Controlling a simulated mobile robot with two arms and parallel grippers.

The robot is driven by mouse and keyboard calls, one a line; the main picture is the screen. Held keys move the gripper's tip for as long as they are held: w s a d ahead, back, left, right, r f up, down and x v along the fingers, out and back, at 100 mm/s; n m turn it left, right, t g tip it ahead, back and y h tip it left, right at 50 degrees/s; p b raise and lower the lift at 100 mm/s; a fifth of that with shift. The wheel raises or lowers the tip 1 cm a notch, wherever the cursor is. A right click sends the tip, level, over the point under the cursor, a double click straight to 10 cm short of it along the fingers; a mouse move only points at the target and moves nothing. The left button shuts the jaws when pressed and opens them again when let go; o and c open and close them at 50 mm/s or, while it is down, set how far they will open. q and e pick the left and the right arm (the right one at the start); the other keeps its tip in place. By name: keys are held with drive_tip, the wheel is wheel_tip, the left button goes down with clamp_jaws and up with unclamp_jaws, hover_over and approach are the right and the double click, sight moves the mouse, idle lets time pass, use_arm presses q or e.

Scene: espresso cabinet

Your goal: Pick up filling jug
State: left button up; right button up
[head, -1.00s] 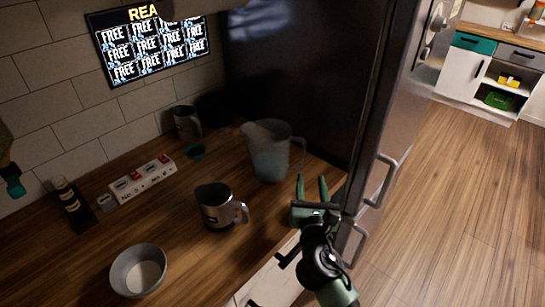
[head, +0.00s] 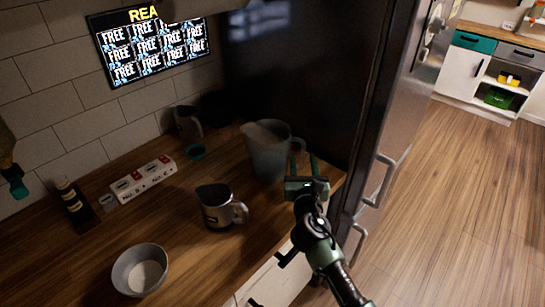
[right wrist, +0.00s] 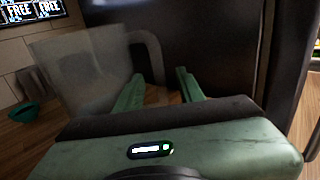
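A large translucent grey jug (head: 268,150), which I take as the filling jug, stands upright on the wooden counter (head: 185,255) by the dark fridge side. Its handle faces right, towards my right gripper (head: 303,165). My right gripper is open, its two green fingers pointing at the handle. In the right wrist view, the jug (right wrist: 85,75) is left of the fingers. Its handle (right wrist: 152,48) curves down near the space between the fingertips (right wrist: 158,85); contact cannot be told. My left gripper is not in view.
A dark pitcher (head: 220,207) with a handle stands in front of the jug. A grey bowl (head: 140,271), a labelled block (head: 143,178), a dark bottle (head: 73,202) and another mug (head: 187,122) also stand on the counter. The fridge (head: 310,75) rises close on the right.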

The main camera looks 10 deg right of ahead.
clamp_jaws()
idle(1.2)
